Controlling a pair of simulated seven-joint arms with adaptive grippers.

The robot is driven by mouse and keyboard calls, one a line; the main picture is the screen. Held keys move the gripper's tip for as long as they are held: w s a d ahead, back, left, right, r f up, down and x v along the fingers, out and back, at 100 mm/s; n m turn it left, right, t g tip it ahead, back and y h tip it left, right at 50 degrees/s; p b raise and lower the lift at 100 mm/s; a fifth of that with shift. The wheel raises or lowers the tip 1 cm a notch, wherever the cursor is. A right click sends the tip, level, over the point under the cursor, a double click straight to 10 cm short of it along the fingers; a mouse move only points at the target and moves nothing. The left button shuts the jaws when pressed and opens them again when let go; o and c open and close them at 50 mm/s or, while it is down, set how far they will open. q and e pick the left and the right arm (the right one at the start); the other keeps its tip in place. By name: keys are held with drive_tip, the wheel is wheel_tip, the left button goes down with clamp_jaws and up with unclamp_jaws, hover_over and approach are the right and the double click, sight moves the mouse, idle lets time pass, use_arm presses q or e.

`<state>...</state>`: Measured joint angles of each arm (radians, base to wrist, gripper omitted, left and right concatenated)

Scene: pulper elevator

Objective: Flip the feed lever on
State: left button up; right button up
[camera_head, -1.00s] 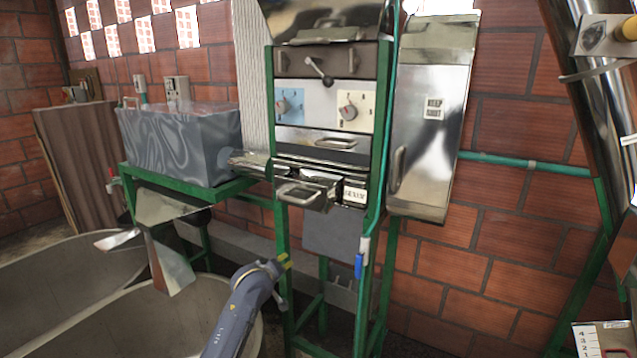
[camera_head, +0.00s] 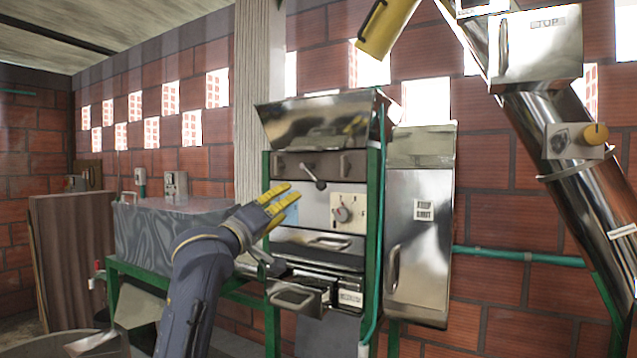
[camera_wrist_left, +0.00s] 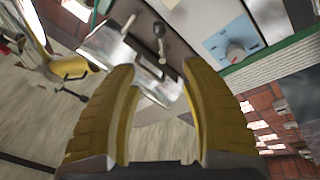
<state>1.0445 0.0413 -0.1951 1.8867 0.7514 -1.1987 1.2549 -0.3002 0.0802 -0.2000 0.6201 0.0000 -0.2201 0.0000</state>
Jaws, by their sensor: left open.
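A lever with a dark knob (camera_head: 315,174) sits at the middle of the dark upper strip on the machine's front in the head view. It also shows in the left wrist view (camera_wrist_left: 159,36), ahead of the fingertips. I cannot tell whether it is the feed lever or how it is set. My left gripper (camera_head: 284,198) has yellow fingers, spread and empty, to the lower left of the lever and apart from it. In the left wrist view the open gripper (camera_wrist_left: 158,78) frames the machine's upper front. My right gripper is not in view.
A dial on a cream plate (camera_head: 343,214) sits right of my gripper. A blue dial plate (camera_wrist_left: 233,43) is partly hidden by my fingers in the head view. Green posts (camera_head: 375,230), a metal cabinet (camera_head: 420,220) and a grey tank (camera_head: 150,235) flank the machine.

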sight(316, 181)
use_arm(q)
drive_tip(key=x, duration=1.7)
drive_tip(key=shift+f, duration=0.15)
drive_tip(key=shift+c, duration=0.6)
clamp_jaws()
